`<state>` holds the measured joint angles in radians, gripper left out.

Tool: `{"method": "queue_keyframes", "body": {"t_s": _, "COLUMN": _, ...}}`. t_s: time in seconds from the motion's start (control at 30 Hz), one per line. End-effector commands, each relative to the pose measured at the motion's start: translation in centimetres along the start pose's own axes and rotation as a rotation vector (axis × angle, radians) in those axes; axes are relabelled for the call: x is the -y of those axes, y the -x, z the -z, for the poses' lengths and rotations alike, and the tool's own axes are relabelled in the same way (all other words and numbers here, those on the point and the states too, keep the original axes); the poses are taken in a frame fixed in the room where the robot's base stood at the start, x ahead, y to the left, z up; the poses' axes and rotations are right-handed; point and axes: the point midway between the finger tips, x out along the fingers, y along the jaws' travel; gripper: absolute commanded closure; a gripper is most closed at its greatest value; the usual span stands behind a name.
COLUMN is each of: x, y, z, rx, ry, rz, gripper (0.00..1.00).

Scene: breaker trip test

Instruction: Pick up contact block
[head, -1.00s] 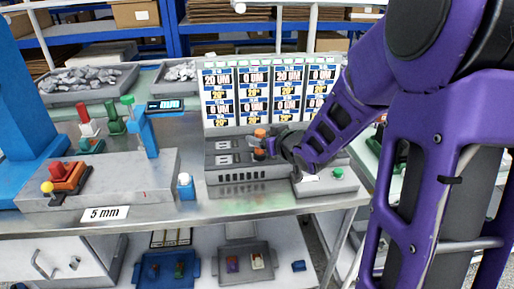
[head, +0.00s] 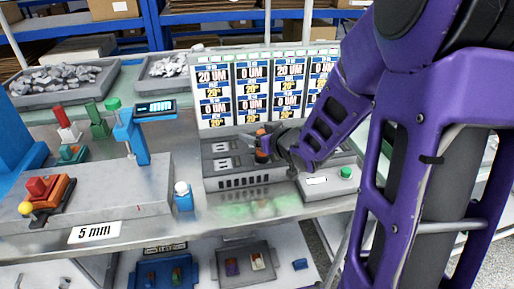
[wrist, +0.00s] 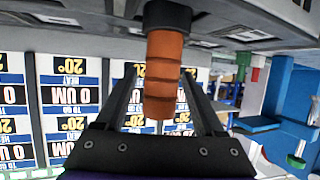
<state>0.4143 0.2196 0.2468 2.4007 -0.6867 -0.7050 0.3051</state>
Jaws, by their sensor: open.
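An orange ribbed cylinder with a dark end stands at the grey tester (head: 245,182) on the bench; I cannot tell for sure whether it is the contact block. In the wrist view this orange piece (wrist: 164,75) lies between my two fingers, its dark end at the top of the picture. My gripper (head: 262,146) is at this piece in the head view, with the fingers partly covering it. In the wrist view my gripper (wrist: 163,105) is open, with a finger on each side of the piece. Whether the fingers touch it is unclear.
A display panel (head: 262,85) rises behind the tester. A grey box with a green button (head: 346,173) is at right. A blue-and-white bottle (head: 183,197) and a blue gauge stand (head: 139,145) are at left. Trays with small parts (head: 262,264) lie on the lower shelf.

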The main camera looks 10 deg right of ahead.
Motion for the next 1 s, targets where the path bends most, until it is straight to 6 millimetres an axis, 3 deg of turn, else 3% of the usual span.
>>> {"method": "queue_keyframes", "body": {"t_s": 0.17, "x": -0.01, "y": 0.02, "z": 0.02, "rx": 0.0, "ry": 0.0, "rz": 0.0, "gripper": 0.29}}
{"method": "queue_keyframes", "body": {"t_s": 0.57, "x": 0.0, "y": 0.0, "z": 0.04, "rx": -0.001, "ry": 0.0, "rz": 0.0, "gripper": 0.99}}
{"method": "queue_keyframes", "body": {"t_s": 1.0, "x": 0.0, "y": -0.01, "z": 0.05, "rx": -0.001, "ry": 0.0, "rz": 0.0, "gripper": 1.0}}
